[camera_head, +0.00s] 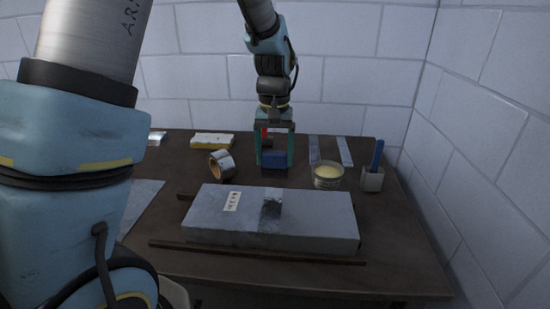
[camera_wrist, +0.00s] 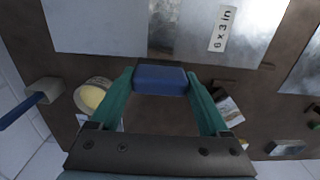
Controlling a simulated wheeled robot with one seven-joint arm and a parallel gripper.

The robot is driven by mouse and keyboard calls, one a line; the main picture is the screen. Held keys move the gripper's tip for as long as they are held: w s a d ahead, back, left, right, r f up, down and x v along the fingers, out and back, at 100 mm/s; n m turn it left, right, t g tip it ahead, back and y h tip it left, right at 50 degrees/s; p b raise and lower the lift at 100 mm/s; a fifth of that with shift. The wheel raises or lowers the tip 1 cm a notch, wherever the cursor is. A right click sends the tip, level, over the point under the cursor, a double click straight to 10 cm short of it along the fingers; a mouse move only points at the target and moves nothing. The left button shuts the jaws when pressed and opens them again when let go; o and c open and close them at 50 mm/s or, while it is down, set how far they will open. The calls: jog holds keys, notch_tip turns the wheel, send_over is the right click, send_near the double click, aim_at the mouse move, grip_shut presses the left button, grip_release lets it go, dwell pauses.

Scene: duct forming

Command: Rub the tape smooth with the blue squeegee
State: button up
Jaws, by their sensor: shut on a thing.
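The blue squeegee (camera_head: 274,160) is held between the two green fingers of my gripper (camera_head: 273,150), above the back part of the table. In the wrist view the blue squeegee (camera_wrist: 160,79) spans the fingertips of my gripper (camera_wrist: 162,84), its dark edge facing the duct. The grey metal duct (camera_head: 315,219) lies flat at the front of the table, with a "6 x 3 in" label. A shiny tape strip (camera_head: 271,209) crosses its top near the middle; it also shows in the wrist view (camera_wrist: 164,18). The squeegee is apart from the tape.
Two wooden strips (camera_head: 255,254) lie along the duct. A tape roll (camera_head: 222,165), a yellow sponge (camera_head: 212,141), a tin of pale paste (camera_head: 327,176) and a pot with a blue-handled tool (camera_head: 373,179) stand behind it. Metal strips (camera_head: 343,151) lie behind the tin. White walls close the back and right.

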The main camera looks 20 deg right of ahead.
jog(key=shift+r+p, duration=1.5)
jog(key=shift+r, duration=0.55)
